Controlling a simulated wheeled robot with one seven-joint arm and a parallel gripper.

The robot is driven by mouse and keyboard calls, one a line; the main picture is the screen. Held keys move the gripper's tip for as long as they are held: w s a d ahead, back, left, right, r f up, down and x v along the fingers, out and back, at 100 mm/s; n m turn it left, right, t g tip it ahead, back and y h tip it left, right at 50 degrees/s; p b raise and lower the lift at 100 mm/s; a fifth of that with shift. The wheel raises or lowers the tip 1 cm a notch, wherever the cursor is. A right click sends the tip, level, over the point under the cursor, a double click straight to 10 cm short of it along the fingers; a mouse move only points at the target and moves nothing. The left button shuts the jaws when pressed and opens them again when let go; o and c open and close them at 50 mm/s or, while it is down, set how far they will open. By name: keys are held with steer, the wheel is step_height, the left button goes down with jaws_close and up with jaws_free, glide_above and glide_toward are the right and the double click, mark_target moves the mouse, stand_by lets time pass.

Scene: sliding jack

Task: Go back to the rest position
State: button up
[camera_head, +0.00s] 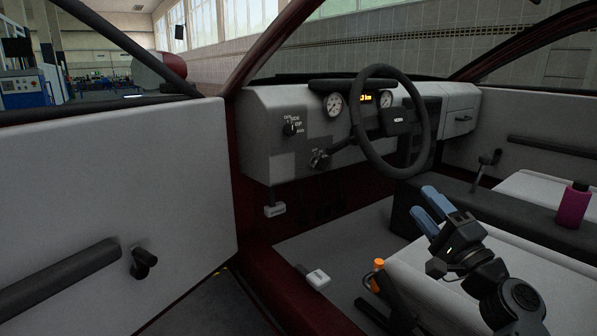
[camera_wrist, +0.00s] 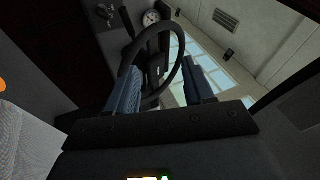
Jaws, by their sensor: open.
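My gripper (camera_head: 431,209) is inside a car, above the light grey front seat (camera_head: 425,285), with its blue fingers pointing up and to the left. The fingers are apart and nothing is between them. In the wrist view my gripper (camera_wrist: 160,90) shows both ribbed blue fingers, with the steering wheel (camera_wrist: 181,62) beyond them. The black steering wheel (camera_head: 368,150) is in front of my gripper in the head view, and no contact shows.
The grey dashboard (camera_head: 290,130) carries dials and a knob. The open door (camera_head: 110,200) fills the left. An orange-topped lever (camera_head: 377,268) stands beside the seat. A magenta bottle (camera_head: 573,205) stands on the console.

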steer(key=s+d+f+n+g+h, duration=0.15)
steer(key=s+f+g+h, duration=0.3)
steer(key=s+f, duration=1.35)
steer(key=s+f+n+g+h, duration=0.1)
steer(key=s+f+n+h, duration=0.15)
steer(key=s, duration=0.85)
steer(key=s+f+n+g+h, duration=0.1)
steer(key=s+f+n, duration=0.25)
steer(key=s, duration=0.85)
steer(key=s+a+r+n, duration=0.5)
steer(key=s+r, duration=0.5)
steer(key=s, duration=0.4)
step_height(320, 180, up, 28)
steer(key=p, duration=2.8)
steer(key=shift+a+r, duration=0.2)
